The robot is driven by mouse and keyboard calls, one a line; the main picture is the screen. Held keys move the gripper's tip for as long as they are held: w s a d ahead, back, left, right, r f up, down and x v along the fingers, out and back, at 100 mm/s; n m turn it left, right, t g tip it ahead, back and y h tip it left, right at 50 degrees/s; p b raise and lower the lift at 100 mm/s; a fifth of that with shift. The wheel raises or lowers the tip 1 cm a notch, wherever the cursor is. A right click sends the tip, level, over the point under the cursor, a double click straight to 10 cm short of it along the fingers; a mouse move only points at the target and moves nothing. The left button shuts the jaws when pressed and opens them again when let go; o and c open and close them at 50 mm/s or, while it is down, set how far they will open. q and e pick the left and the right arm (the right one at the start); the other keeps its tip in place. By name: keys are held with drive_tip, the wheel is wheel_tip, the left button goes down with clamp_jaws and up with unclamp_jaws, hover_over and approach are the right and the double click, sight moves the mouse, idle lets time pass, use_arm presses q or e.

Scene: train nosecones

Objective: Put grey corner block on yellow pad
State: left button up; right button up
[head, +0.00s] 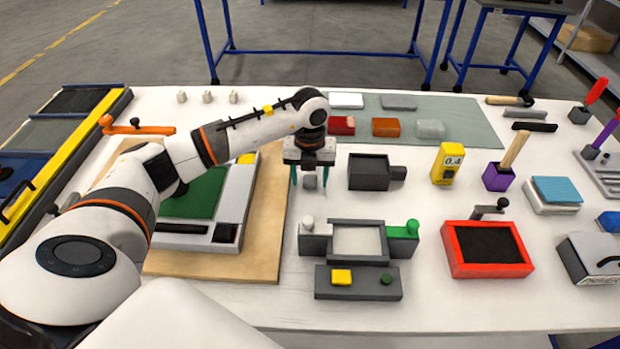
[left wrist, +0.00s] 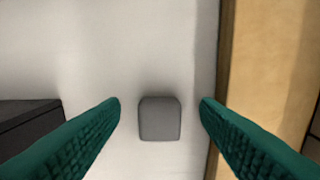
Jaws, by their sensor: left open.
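A small grey block (head: 310,182) sits on the white table under my left gripper (head: 309,179). In the left wrist view the grey block (left wrist: 160,119) lies between the two green fingertips, with a gap on each side. My left gripper is open and empty, pointing down. A small yellow pad (head: 341,276) sits on the left part of a dark grey base, beside a dark green knob (head: 387,279). My right gripper is out of view.
A wooden board (head: 268,225) lies left of the block, and a dark box (head: 368,172) stands right of it. A grey fixture with a white middle (head: 358,241) lies in front of it. A red tray (head: 487,249) is further right.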

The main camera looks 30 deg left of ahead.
sight(310, 182)
use_arm(q)
drive_tip(key=shift+f, duration=0.35)
drive_tip(key=c, duration=1.1)
drive_tip(key=shift+r, duration=0.15)
wheel_tip(310, 182, up, 10)
drive_tip(key=shift+f+b, duration=0.1)
drive_tip(key=shift+b, duration=0.65)
